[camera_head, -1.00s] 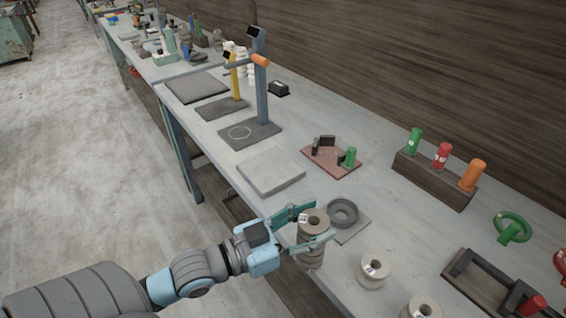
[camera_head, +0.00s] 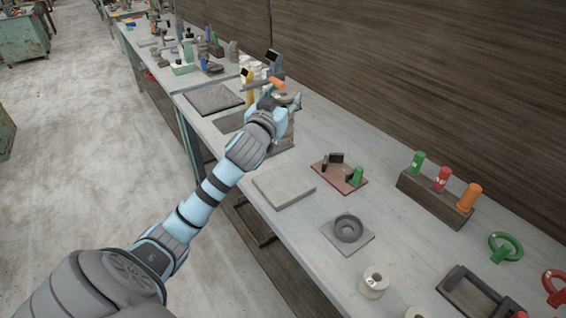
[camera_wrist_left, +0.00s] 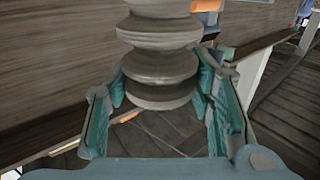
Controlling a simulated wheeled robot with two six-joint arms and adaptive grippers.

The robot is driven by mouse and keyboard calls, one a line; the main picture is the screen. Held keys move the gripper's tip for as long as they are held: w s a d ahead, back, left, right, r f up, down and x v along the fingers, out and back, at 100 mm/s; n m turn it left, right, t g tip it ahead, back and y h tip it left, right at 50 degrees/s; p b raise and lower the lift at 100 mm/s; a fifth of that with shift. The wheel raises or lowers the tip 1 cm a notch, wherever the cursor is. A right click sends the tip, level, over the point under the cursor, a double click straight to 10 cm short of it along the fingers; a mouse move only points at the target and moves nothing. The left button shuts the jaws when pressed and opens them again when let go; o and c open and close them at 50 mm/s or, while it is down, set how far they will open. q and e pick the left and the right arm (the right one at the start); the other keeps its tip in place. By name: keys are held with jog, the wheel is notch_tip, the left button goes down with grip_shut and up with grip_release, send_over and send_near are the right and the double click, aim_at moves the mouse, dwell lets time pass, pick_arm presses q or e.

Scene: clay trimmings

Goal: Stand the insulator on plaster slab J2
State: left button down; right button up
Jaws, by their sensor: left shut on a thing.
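The insulator (camera_wrist_left: 160,62) is a grey-beige ribbed stack. In the left wrist view it stands roughly upright between the teal fingers of my left gripper (camera_wrist_left: 162,110), which is shut on its lower part. In the head view my left gripper (camera_head: 284,100) is far up the bench, near the post with the orange handle; the insulator's top (camera_head: 287,97) shows there, mostly hidden by the gripper and arm. A pale slab (camera_head: 283,186) lies bare nearer on the bench. Dark slabs (camera_head: 214,98) lie farther back. I cannot read a J2 label on any.
The orange-handled post (camera_head: 276,84) stands close to my gripper. A red plate with a green peg (camera_head: 340,175), a grey ring (camera_head: 348,228), a white spool (camera_head: 373,282) and a wooden peg block (camera_head: 437,195) are nearer on the bench. A wooden wall runs behind.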

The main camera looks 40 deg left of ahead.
pick_arm(q)
notch_tip(320, 180, down, 11)
jog(key=shift+w+f+b, duration=0.1)
jog(key=shift+f+b, duration=0.1)
jog(key=shift+b, duration=0.95)
notch_tip(320, 180, down, 5)
jog(key=shift+r+b, duration=0.2)
jog(key=shift+b, duration=0.55)
jog(key=c, duration=0.8)
grip_release()
jog(key=shift+o, duration=0.2)
jog(key=shift+d, duration=0.1)
jog(key=v, duration=1.2)
